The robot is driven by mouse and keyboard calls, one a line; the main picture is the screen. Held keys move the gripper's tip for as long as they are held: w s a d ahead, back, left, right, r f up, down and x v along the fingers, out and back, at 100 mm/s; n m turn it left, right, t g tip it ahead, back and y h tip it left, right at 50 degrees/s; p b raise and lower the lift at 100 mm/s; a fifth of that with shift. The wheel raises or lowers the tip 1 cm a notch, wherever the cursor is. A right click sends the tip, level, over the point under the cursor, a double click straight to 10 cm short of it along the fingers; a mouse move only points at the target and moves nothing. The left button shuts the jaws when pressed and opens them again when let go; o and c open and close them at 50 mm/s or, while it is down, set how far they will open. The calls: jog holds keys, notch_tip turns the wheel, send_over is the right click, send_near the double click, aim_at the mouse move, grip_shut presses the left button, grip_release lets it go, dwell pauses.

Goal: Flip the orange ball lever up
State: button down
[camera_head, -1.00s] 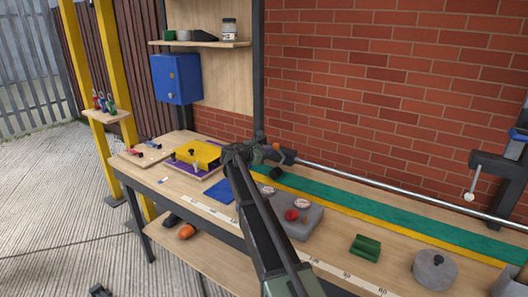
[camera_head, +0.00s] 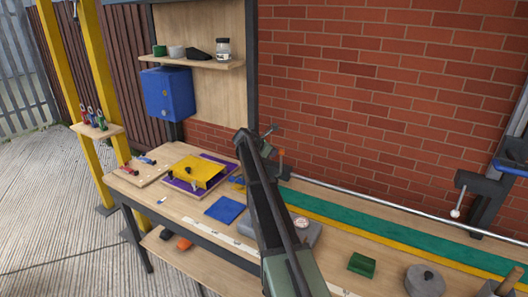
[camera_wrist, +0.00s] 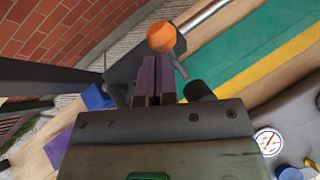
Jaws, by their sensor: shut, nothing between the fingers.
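The lever's orange ball (camera_head: 281,152) shows just right of my arm's end in the head view, with a short shaft below it near the rail's far end. In the wrist view the orange ball (camera_wrist: 161,36) is just beyond my fingertips, above a dark grey bracket. My gripper (camera_wrist: 152,60) is shut and empty, its purplish fingers pressed together. The fingers point toward the bracket below the ball; I cannot tell whether they touch. In the head view my gripper (camera_head: 272,131) is small, near the ball; my arm hides part of the bracket.
A metal rail (camera_head: 372,205) runs along the brick wall behind a green strip (camera_head: 345,219). A grey gauge block (camera_head: 305,232) is partly behind my arm. The bench also holds a blue pad (camera_head: 223,208), a yellow box (camera_head: 197,172) and a green block (camera_head: 361,264). A blue cabinet (camera_head: 167,93) hangs left.

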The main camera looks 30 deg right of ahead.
jog(key=shift+w+d+r, duration=0.1)
jog(key=shift+d+r, duration=0.05)
jog(key=shift+d, duration=0.4)
jog(key=p+v, duration=0.7)
jog(key=v, duration=0.6)
jog(key=shift+w+a+p, duration=0.2)
jog(key=shift+w+p, duration=0.1)
jog(key=shift+w, duration=0.1)
